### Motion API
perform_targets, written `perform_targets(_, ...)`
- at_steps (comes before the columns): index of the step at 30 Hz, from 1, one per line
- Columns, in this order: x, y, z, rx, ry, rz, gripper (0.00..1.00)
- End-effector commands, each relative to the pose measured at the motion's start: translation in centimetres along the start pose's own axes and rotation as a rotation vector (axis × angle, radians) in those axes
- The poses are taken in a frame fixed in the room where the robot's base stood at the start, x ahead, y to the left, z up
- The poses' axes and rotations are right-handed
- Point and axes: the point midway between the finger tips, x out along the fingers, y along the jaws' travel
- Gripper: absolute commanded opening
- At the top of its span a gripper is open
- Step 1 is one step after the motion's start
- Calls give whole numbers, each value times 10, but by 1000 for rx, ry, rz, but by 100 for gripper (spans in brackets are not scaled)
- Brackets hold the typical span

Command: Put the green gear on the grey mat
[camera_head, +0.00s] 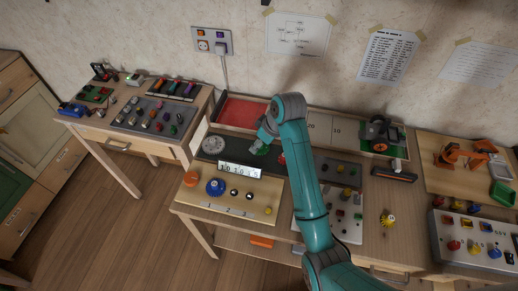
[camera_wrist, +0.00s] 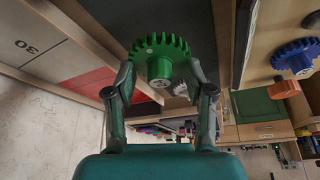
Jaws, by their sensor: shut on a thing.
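The green gear (camera_head: 260,149) is in my gripper (camera_head: 264,143), over the dark grey mat (camera_head: 236,150). In the wrist view the green gear (camera_wrist: 158,50) has its toothed rim and hub towards the camera, and both fingertips of my gripper (camera_wrist: 160,80) close on it from the sides. A dark grey surface, apparently the mat (camera_wrist: 150,14), shows behind the gear in the wrist view. I cannot tell whether the gear touches it. My arm hides part of the table to the right.
A round grey dial (camera_head: 213,145) and a white numbered display (camera_head: 240,170) are by the mat. In front is a wooden board with a blue gear (camera_head: 215,187) and an orange piece (camera_head: 190,179). A red-floored tray (camera_head: 243,112) lies behind, against the wall.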

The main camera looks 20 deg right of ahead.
Motion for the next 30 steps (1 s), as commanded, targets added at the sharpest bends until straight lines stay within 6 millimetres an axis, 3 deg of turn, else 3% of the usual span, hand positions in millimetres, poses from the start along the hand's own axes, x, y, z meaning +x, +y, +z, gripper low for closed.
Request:
perform_targets(12, 37, 0, 15, -1, -1, -1, 34)
perform_targets(23, 40, 0, 16, -1, 1, 0, 34)
perform_targets(24, 40, 0, 16, -1, 1, 0, 64)
perform_targets(26, 39, 0, 16, -1, 1, 0, 79)
perform_targets(30, 39, 0, 16, -1, 1, 0, 79)
